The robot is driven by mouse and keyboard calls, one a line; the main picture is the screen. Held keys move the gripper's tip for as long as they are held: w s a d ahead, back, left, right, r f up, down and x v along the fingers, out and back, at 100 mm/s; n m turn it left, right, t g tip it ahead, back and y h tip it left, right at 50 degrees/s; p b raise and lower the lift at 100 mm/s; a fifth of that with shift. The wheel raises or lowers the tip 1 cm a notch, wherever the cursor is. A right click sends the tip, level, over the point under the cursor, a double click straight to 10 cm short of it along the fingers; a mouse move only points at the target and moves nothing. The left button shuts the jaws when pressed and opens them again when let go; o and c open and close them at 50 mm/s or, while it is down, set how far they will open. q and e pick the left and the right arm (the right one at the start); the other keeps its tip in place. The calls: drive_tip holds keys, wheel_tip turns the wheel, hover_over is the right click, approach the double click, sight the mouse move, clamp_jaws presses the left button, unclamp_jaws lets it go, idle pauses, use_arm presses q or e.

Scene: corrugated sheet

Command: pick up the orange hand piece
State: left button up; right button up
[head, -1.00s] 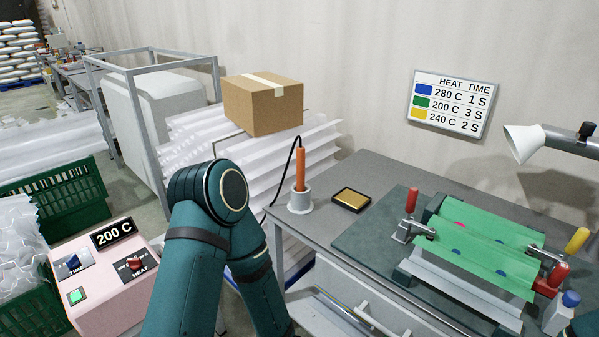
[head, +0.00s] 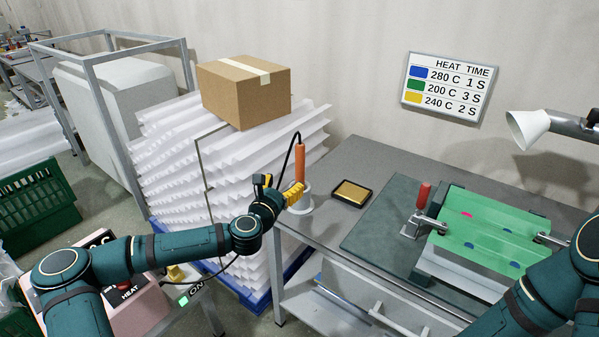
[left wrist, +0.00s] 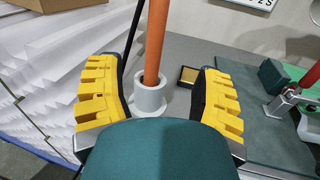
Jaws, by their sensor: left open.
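The orange hand piece (head: 299,163) stands upright in a light grey round holder (head: 301,205) at the table's left end, with a black cable from its top. In the left wrist view the hand piece (left wrist: 155,45) rises from the holder (left wrist: 150,97) between the yellow fingers. My left gripper (head: 279,190) is open and close to the hand piece, just in front of it. Its fingers stand apart on either side of the hand piece in the left wrist view, with visible gaps. My right gripper is not in view; only my right arm shows at the lower right.
A gold pad in a black tray (head: 352,193) lies right of the holder. A green corrugated sheet (head: 487,232) is clamped beyond it, near a red-handled clamp (head: 422,203). A cardboard box (head: 245,92) sits on stacked white sheets at left. A lamp (head: 527,128) hangs at right.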

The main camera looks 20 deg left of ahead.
sight(298, 159)
use_arm(q)
drive_tip(key=w, duration=0.4)
drive_tip(key=w+b, duration=0.1)
drive_tip(key=w, duration=0.8)
drive_tip(key=shift+w+d+r, duration=0.3)
drive_tip(key=shift+w+d, duration=0.05)
drive_tip(key=shift+w, duration=0.05)
clamp_jaws()
